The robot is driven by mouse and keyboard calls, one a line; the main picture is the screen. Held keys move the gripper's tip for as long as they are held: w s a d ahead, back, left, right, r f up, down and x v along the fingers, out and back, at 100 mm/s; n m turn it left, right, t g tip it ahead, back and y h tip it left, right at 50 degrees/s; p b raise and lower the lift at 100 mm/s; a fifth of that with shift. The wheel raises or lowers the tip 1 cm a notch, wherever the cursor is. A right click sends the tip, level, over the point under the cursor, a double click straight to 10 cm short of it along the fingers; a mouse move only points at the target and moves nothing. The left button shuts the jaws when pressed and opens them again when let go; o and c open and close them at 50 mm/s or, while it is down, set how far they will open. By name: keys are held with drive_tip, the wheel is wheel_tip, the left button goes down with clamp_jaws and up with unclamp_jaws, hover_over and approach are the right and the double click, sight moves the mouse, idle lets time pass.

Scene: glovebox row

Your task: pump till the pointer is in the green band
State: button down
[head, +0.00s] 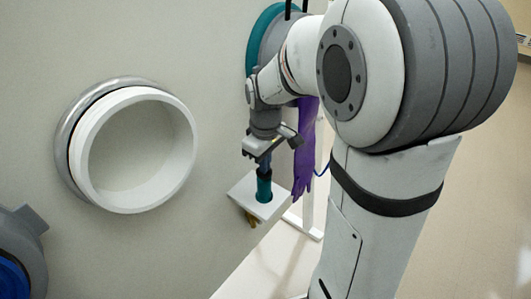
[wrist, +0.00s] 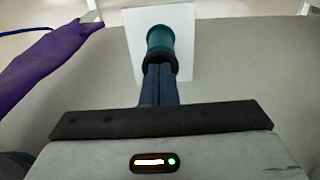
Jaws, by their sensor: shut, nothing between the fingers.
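A teal upright cylinder with a dark top, which looks like the pump (head: 264,187), stands on a small white shelf (head: 246,192) on the wall. In the wrist view the pump (wrist: 160,40) shows straight beyond my fingers, on the white shelf (wrist: 183,68). My gripper (head: 264,166) points down right over the pump's top. Its two fingers (wrist: 158,70) are shut together with nothing between them. Their tips are at the dark top; I cannot tell whether they touch it. No gauge, pointer or green band is visible in either view.
A purple glove (head: 304,160) hangs close beside the pump; it also shows in the wrist view (wrist: 45,68). A round white port (head: 88,150) sits in the wall at left. A blue-grey round fitting (head: 20,250) is at the lower left. Open floor lies at right.

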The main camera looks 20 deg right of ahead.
drive_tip(key=shift+s+f, duration=0.2)
drive_tip(key=shift+f, duration=0.1)
drive_tip(key=shift+w+r+p, duration=0.1)
drive_tip(key=shift+r+p, duration=0.35)
drive_tip(key=shift+r, duration=0.05)
wheel_tip(320, 180, up, 14)
drive_tip(key=p, duration=0.1)
drive_tip(key=shift+f, duration=0.2)
idle(1.7)
drive_tip(key=r+p, duration=0.4)
drive_tip(key=shift+w+a+r, duration=0.1)
drive_tip(key=shift+a+r, duration=0.05)
drive_tip(key=shift+a, duration=0.05)
